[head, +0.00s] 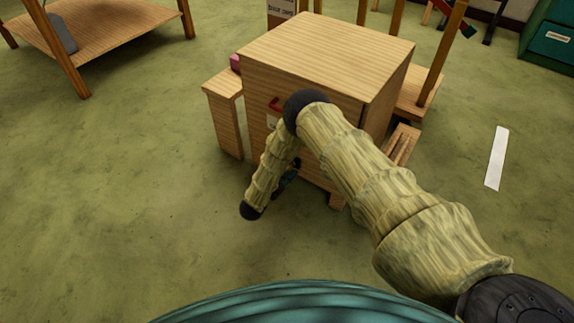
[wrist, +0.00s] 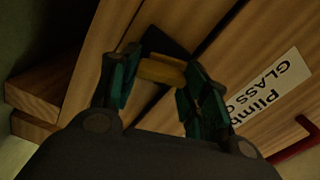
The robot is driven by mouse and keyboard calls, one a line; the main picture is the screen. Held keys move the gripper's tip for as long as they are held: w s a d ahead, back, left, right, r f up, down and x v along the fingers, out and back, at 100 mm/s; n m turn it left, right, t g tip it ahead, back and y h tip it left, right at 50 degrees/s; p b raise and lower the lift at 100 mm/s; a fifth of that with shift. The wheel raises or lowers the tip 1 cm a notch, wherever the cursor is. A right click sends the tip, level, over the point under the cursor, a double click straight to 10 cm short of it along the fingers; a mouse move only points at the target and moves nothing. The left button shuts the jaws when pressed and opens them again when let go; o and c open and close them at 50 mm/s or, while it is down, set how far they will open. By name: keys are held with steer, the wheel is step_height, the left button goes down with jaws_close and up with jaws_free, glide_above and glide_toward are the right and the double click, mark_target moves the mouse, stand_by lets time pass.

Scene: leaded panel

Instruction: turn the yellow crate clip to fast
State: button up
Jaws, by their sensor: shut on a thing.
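The yellow crate clip (wrist: 161,70) shows in the wrist view as a short yellow bar beside a dark plate (wrist: 168,42) on the wooden crate front. My gripper (wrist: 159,76) is shut on the clip, with one teal finger on each side of it. In the head view my gripper (head: 287,178) is low in front of the crate (head: 330,50), mostly hidden behind my arm. The clip cannot be made out in the head view.
A white label with "GLASS" (wrist: 270,85) and a red handle (wrist: 295,140) are on the crate front. The red handle (head: 275,103) also shows in the head view. A wooden side piece (head: 225,115) stands left of the crate. Open green floor lies left.

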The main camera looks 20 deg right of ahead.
steer(key=shift+s+f+m+p, duration=0.1)
steer(key=shift+m+p, duration=0.8)
steer(key=shift+m, duration=1)
steer(key=o, duration=1)
steer(key=v, duration=1.2)
